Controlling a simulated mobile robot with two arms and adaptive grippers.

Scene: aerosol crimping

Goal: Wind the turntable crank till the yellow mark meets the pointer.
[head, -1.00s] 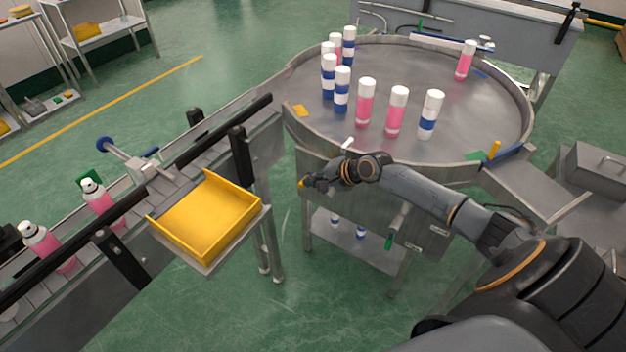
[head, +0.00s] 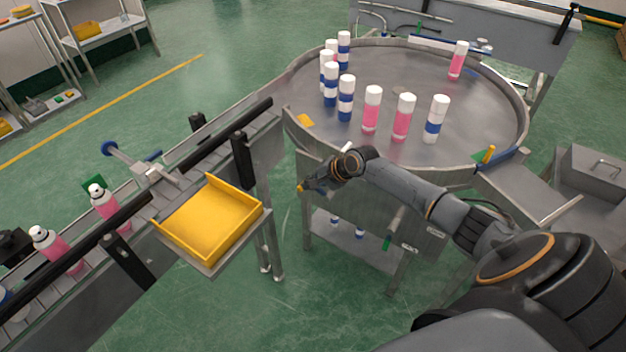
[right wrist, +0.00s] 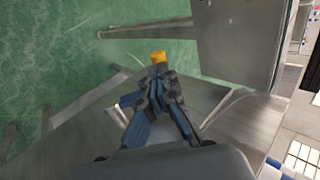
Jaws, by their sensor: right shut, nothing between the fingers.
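The round grey turntable (head: 420,85) carries several pink and blue-white cans. A flat yellow mark (head: 305,121) lies on its left part, near the rim. A small upright orange-yellow piece (head: 489,154), possibly the pointer, stands at the front right rim beside a green patch. My right gripper (head: 306,187) is below the turntable's front left edge, shut and empty. A yellow knob (right wrist: 158,57), apparently the crank's, shows just beyond the closed fingertips (right wrist: 157,80) in the right wrist view; I cannot tell whether they touch. The crank arm is mostly hidden. My left gripper is out of view.
A conveyor (head: 75,275) with pink cans runs along the left. A yellow tray (head: 208,222) stands between it and my right arm. A grey box (head: 592,172) sits at the right. Green floor is open between the tray stand and the turntable frame.

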